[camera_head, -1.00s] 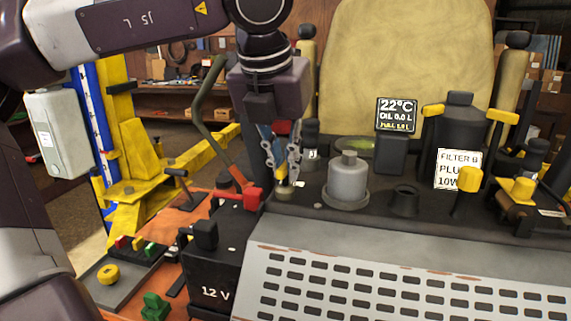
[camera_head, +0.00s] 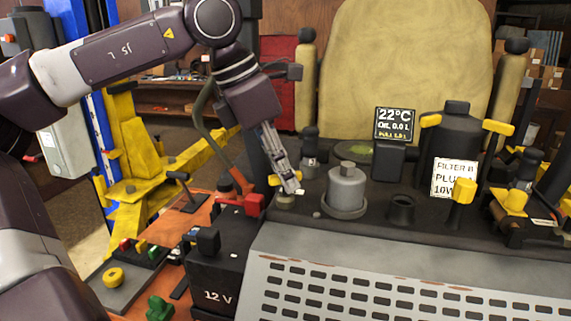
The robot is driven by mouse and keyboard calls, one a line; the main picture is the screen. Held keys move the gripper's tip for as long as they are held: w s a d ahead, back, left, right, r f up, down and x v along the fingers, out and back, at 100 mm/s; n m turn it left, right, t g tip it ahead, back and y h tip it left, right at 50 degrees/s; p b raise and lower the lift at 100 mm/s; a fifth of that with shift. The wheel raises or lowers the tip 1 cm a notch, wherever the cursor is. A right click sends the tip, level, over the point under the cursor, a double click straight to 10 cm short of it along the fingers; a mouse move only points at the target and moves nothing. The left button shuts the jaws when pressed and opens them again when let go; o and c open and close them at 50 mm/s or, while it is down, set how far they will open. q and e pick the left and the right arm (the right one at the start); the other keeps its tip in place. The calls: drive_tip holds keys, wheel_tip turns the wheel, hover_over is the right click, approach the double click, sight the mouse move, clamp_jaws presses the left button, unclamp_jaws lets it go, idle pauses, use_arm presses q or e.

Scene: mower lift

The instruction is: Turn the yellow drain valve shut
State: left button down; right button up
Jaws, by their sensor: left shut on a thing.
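The yellow drain valve (camera_head: 274,180) sits on a small round base (camera_head: 285,199) on the dark machine deck, left of the grey filter canister. Its yellow handle shows on both sides of my left gripper's fingers and looks roughly crosswise; its middle is hidden. My left gripper (camera_head: 289,186) reaches down from above, tilted, with its fingers shut on the handle. The right gripper is not in view.
The grey canister (camera_head: 346,188) stands close to the right of the valve. A red battery clamp (camera_head: 250,205) and a black 12 V battery (camera_head: 223,270) lie to the left. The display (camera_head: 395,124) and yellow seat (camera_head: 405,60) are behind.

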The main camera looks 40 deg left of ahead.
use_arm(q)
drive_tip(key=m+p, duration=0.1)
drive_tip(key=m+h+p, duration=0.1)
drive_tip(key=m+p, duration=0.1)
drive_tip(key=shift+r+m+g, duration=0.3)
drive_tip(key=shift+g, duration=0.1)
drive_tip(key=shift+f+m+g+h+p, duration=0.2)
drive_tip(key=shift+m+g+h+p, duration=0.3)
drive_tip(key=shift+m+p, duration=1.05)
drive_tip(key=c, duration=2)
unclamp_jaws()
drive_tip(key=v, duration=1.2)
drive_tip(key=shift+f, duration=0.1)
